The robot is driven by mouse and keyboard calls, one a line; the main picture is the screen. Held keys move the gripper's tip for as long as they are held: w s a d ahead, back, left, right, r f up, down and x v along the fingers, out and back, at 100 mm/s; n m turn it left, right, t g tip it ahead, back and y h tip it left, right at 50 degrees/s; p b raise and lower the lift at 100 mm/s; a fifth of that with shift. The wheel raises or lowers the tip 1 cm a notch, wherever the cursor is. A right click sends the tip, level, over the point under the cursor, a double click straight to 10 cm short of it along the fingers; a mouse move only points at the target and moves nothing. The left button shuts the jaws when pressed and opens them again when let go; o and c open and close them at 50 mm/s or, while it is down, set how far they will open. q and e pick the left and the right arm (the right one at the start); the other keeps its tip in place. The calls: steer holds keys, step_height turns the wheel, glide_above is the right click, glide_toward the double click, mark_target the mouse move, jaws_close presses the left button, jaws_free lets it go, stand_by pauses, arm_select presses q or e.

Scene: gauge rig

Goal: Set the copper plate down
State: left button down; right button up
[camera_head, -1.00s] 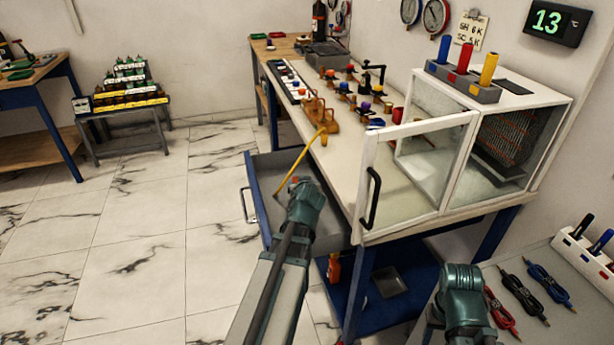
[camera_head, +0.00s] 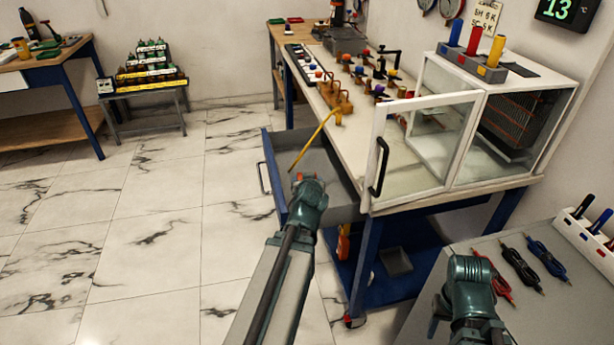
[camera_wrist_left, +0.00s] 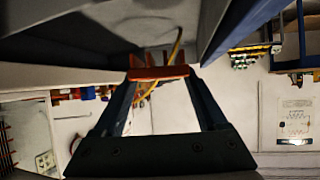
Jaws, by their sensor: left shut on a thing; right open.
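My left arm reaches up the middle of the head view. In the left wrist view, my left gripper (camera_wrist_left: 158,75) is shut on an orange-red bar-like piece, which looks like the copper plate (camera_wrist_left: 160,72) seen edge-on. The plate is held clear, with grey panels above it in that view. My right gripper (camera_head: 468,300) is at the lower right over the grey side table, seen from above and partly hidden by its wrist. It is open, and nothing shows in it.
The white bench (camera_head: 372,163) carries knobbed fittings and a glass-fronted cabinet (camera_head: 520,125) with its door (camera_head: 420,150) swung open. Cable bundles (camera_head: 520,265) lie on the side table.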

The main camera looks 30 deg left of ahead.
step_height(320, 180, up, 15)
steer(key=p, duration=1.4)
steer(key=shift+f+p, duration=0.15)
steer(key=shift+p, duration=0.15)
